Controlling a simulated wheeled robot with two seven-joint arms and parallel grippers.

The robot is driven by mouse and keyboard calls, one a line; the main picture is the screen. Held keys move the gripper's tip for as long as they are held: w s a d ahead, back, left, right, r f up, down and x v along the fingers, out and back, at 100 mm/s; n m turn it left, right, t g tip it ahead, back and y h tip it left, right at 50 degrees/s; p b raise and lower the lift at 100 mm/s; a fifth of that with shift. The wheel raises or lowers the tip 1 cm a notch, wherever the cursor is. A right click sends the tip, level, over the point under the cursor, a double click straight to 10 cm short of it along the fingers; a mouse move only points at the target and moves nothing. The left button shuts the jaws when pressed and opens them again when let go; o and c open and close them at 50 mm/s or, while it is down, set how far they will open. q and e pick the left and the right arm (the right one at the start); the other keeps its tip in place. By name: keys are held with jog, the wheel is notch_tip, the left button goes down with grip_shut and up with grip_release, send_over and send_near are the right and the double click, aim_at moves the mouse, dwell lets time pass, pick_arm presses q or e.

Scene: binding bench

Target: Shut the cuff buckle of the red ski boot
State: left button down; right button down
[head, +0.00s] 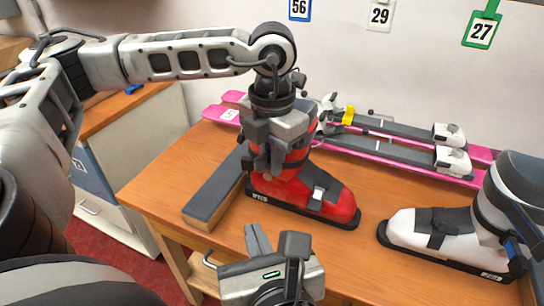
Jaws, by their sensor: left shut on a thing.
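The red ski boot (332,199) stands upright on the wooden bench, its toe pointing to the lower right. A grey buckle (317,198) shows across its forefoot. My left gripper (264,167) points down at the boot's cuff and is shut on part of the boot. The gripper covers much of the cuff, so the cuff buckle and its position cannot be made out. My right gripper (275,247) is in front of the bench's near edge, below the boot. Its fingers are apart and it is empty.
A white ski boot (430,234) stands at the right. Pink skis (385,150) with bindings lie along the back by the wall. A long grey-topped block (215,188) lies left of the red boot. The bench (330,245) is bare between the boots and its near edge.

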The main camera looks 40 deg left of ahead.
pick_arm(q)
jog(key=c, duration=1.4)
grip_release()
notch_tip(320, 180, up, 16)
